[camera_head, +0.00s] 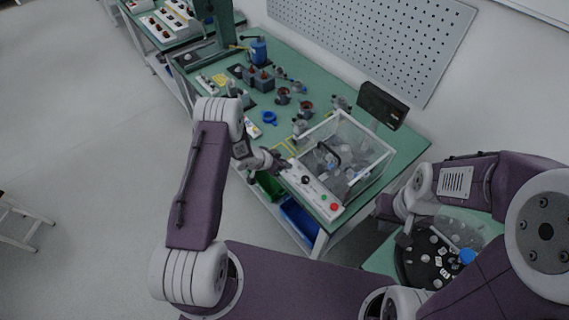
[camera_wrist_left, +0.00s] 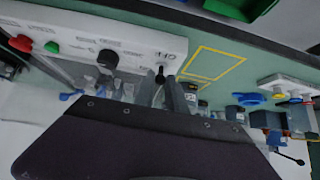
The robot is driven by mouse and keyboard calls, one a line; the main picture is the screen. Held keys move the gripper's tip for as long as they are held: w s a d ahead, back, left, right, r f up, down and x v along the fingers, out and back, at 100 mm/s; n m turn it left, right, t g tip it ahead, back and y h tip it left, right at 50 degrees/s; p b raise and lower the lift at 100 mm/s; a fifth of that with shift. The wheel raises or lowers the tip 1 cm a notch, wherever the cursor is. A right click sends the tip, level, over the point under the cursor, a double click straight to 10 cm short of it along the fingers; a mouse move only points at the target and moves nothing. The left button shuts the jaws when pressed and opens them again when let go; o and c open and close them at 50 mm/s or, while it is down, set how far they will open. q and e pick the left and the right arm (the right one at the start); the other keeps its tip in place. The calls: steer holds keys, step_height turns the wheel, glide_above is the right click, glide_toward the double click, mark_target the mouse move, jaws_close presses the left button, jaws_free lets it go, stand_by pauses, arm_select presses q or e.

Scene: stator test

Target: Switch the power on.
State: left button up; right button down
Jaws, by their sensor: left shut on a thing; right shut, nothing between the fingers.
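The white control panel (camera_head: 313,188) sits along the front edge of the green bench, in front of a clear box. In the left wrist view, the panel (camera_wrist_left: 130,30) shows a small dark toggle switch (camera_wrist_left: 160,71) beside an off/on label, a black knob (camera_wrist_left: 107,59), a green button (camera_wrist_left: 51,47) and a red button (camera_wrist_left: 21,43). My left gripper (camera_head: 285,164) is at the panel's left end. In the wrist view its fingers (camera_wrist_left: 166,88) are shut on the toggle switch; the switch's lever is mostly hidden.
The clear box with a white frame (camera_head: 312,137) stands right behind the panel. Motor parts (camera_head: 283,96), a blue ring (camera_head: 269,118) and a black case (camera_head: 382,104) are on the bench. Green and blue bins (camera_head: 299,220) are below its front edge. The round tray (camera_head: 412,262) holds small parts.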

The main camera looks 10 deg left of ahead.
arm_select(q)
steer(key=shift+w+d, duration=0.4)
steer(key=shift+w, duration=0.05)
steer(key=shift+w+d, duration=0.5)
steer(key=shift+w, duration=0.15)
steer(key=o, duration=0.6)
steer(key=p+v, duration=0.3)
steer(key=v, duration=0.2)
steer(key=shift+r+p, duration=0.3)
steer(key=shift+p, duration=0.1)
steer(key=shift+s+a+r, duration=0.1)
steer(key=shift+s+a, duration=0.1)
steer(key=shift+s, duration=0.1)
